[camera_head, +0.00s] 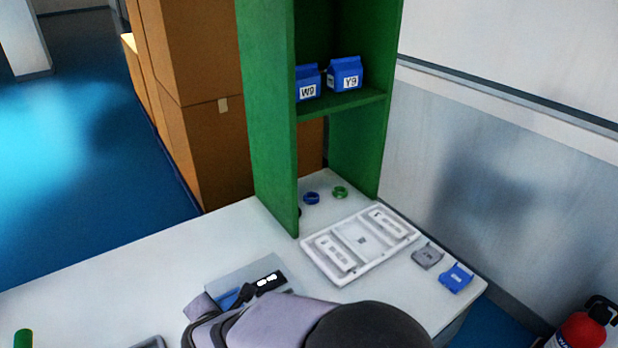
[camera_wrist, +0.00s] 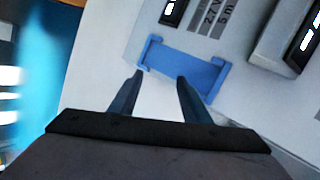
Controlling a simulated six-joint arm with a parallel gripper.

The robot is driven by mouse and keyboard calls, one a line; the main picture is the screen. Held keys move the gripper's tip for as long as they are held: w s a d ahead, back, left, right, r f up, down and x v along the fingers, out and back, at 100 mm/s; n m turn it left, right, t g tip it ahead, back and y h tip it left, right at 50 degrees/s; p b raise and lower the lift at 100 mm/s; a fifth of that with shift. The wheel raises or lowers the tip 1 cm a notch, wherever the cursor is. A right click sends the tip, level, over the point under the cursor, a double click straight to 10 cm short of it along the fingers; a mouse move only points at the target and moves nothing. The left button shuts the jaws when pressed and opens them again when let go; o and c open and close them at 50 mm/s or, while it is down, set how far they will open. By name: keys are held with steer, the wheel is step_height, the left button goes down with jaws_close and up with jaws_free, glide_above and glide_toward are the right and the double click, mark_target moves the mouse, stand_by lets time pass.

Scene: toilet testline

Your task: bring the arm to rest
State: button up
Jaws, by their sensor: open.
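My gripper (camera_wrist: 157,82) shows in the wrist view with its two dark fingers spread apart and nothing between them. Just beyond the fingertips is a blue bracket-like part (camera_wrist: 185,65) on a light grey device. I cannot tell whether the fingertips touch it. In the head view my arm (camera_head: 290,318) reaches in from the bottom over the white table (camera_head: 130,275). The gripper's fingers are hidden there behind the arm. The grey device (camera_head: 232,279) with its blue part shows just past the arm's end.
A green shelf (camera_head: 270,120) holds two blue cartons (camera_head: 345,73). A white tray (camera_head: 322,278) with labelled pieces lies right of it. A grey part (camera_head: 427,256) and a blue part (camera_head: 456,278) lie near the table's right edge. The table's left is mostly clear. Brown boxes (camera_head: 205,100) stand behind.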

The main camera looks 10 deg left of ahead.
steer(key=w+d+r+m, duration=0.1)
steer(key=w+d+m, duration=0.2)
steer(key=d, duration=0.1)
steer(key=w+d+m+h, duration=0.1)
steer(key=w+d+m, duration=0.2)
steer(key=d, duration=0.2)
steer(key=w+d+r+m+h, duration=0.1)
steer(key=w+d+m, duration=0.2)
steer(key=w+d, duration=0.1)
steer(key=shift+d+r, duration=0.2)
steer(key=shift+r, duration=0.1)
steer(key=w+d+r+m+g+h+p, duration=0.1)
steer(key=w+d+m+h, duration=0.1)
steer(key=d+m, duration=0.6)
steer(key=s+d+r+m+g+p, duration=0.1)
steer(key=s+d+m+g, duration=0.2)
steer(key=d, duration=0.5)
steer(key=s+d+m+p, duration=0.2)
steer(key=s+d+m, duration=0.1)
steer(key=s+d, duration=0.4)
steer(key=s+d+m+g, duration=0.1)
steer(key=s+d+m, duration=0.1)
steer(key=s+m, duration=0.1)
steer(key=s+d+m+g+p, duration=0.1)
steer(key=s+d+m+g, duration=0.1)
steer(key=s, duration=0.4)
steer(key=shift+s+d+r+m+y, duration=0.2)
steer(key=shift+s+d+m+y, duration=0.1)
steer(key=shift+d+m, duration=0.3)
steer(key=shift+w+a, duration=0.1)
